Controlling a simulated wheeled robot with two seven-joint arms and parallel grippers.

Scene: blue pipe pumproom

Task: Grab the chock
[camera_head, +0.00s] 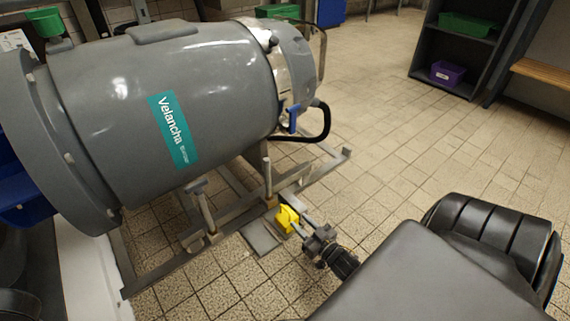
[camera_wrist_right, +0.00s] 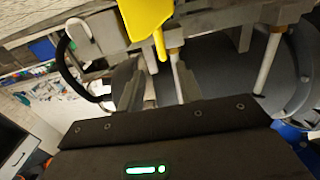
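The yellow chock (camera_head: 287,219) is low near the floor, at the front edge of the grey machine's metal frame. My right gripper (camera_head: 301,223) comes in from the lower right with its fingertips right at the chock. In the right wrist view the chock (camera_wrist_right: 146,18) fills the top centre, and its narrow lower part points down toward the gap between my fingers (camera_wrist_right: 160,68). The fingers stand apart with a visible gap. I cannot tell whether they touch the chock. My left gripper is not in view.
A large grey tank (camera_head: 215,85) with a teal label stands on a metal frame (camera_head: 180,262) just left of the gripper. A grey plate (camera_head: 261,238) lies by the chock. A dark shelf (camera_head: 452,55) stands at the back right. The tiled floor to the right is clear.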

